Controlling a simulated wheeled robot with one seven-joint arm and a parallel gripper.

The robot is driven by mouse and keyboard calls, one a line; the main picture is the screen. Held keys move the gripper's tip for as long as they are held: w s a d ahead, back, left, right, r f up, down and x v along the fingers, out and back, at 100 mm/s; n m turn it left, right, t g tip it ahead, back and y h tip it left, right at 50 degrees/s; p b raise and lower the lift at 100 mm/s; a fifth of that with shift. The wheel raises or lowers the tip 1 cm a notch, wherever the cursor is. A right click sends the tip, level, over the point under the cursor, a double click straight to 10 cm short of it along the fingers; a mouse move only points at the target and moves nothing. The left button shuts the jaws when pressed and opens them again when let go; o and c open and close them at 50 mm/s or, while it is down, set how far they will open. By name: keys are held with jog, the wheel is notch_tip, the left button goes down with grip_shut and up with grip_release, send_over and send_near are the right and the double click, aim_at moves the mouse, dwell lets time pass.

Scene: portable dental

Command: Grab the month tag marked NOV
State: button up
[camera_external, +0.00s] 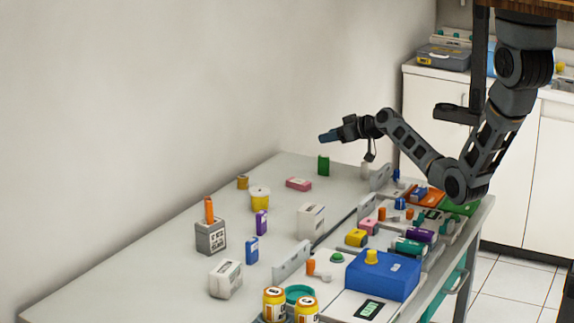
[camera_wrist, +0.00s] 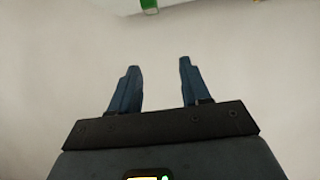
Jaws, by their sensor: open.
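I cannot make out a tag marked NOV; lettering on the small coloured blocks is too small to read. A green upright block (camera_external: 323,165) stands at the far end of the table. A purple block (camera_external: 261,222), a blue block (camera_external: 252,249) and a pink block (camera_external: 298,184) stand or lie nearer. My gripper (camera_external: 328,137) is above the far end of the table, pointing left. In the wrist view my gripper (camera_wrist: 159,64) is open with nothing between its fingers. A green thing (camera_wrist: 148,4) shows at the top edge there, partly cut off.
A grey box with an orange stick (camera_external: 211,237), yellow jars (camera_external: 274,303), a white box (camera_external: 311,220) and a blue case (camera_external: 383,275) are on the table (camera_external: 150,288). Several small coloured items crowd the right side. A wall (camera_external: 130,110) borders the left.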

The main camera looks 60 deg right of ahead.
aim_at(324, 156)
notch_tip(324, 156, down, 7)
jog(key=b, duration=0.4)
jog(key=shift+b+x, duration=0.75)
jog(key=shift+x, duration=0.25)
jog(key=shift+w+f, duration=0.2)
jog(key=shift+w, duration=0.25)
jog(key=shift+c, duration=0.2)
grip_shut()
